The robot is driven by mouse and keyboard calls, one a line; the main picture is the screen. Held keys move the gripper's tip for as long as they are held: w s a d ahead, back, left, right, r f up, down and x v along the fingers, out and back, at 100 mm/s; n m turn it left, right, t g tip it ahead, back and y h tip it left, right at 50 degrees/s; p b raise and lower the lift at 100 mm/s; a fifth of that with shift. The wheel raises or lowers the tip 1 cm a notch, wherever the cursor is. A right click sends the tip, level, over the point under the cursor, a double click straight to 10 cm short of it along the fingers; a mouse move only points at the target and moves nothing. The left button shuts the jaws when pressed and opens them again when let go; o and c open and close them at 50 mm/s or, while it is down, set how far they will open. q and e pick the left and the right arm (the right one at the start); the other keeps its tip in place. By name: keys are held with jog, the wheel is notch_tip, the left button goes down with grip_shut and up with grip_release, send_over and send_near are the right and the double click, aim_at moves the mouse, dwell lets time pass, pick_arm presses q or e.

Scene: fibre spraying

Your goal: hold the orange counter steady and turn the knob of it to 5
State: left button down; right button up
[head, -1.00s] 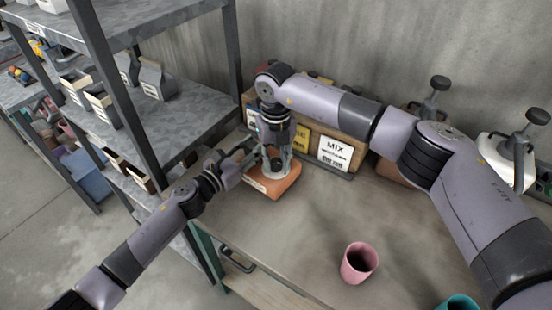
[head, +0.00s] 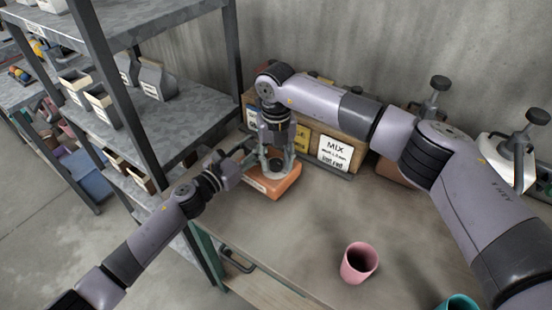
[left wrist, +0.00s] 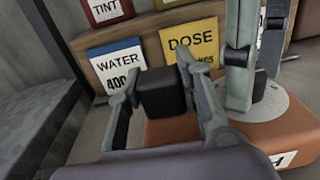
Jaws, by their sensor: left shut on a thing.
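The orange counter (head: 284,184) sits on the table's left side, with a pale round dial (left wrist: 275,104) and a dark knob (head: 275,164) on top. My left gripper (head: 240,158) is at its left side. In the left wrist view, the left fingers (left wrist: 163,105) are shut on a dark block (left wrist: 163,92) at the counter's edge. My right gripper (head: 275,160) points straight down over the dial. Its fingers are spread on either side of the knob and look apart from it. The dial's numbers and the knob's setting are too small to read.
A wooden rack with labelled cards, such as MIX (head: 335,152), WATER (left wrist: 118,68) and DOSE (left wrist: 190,45), stands behind the counter. A pink cup (head: 359,263) and a teal cup (head: 459,302) stand at the front. Grey shelves (head: 150,100) are on the left.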

aim_at(276, 162)
jog(key=shift+o, duration=0.5)
notch_tip(276, 162, up, 12)
dwell(0.3)
pick_arm(q)
jog(key=c, duration=1.1)
grip_release()
jog(key=shift+o, duration=0.2)
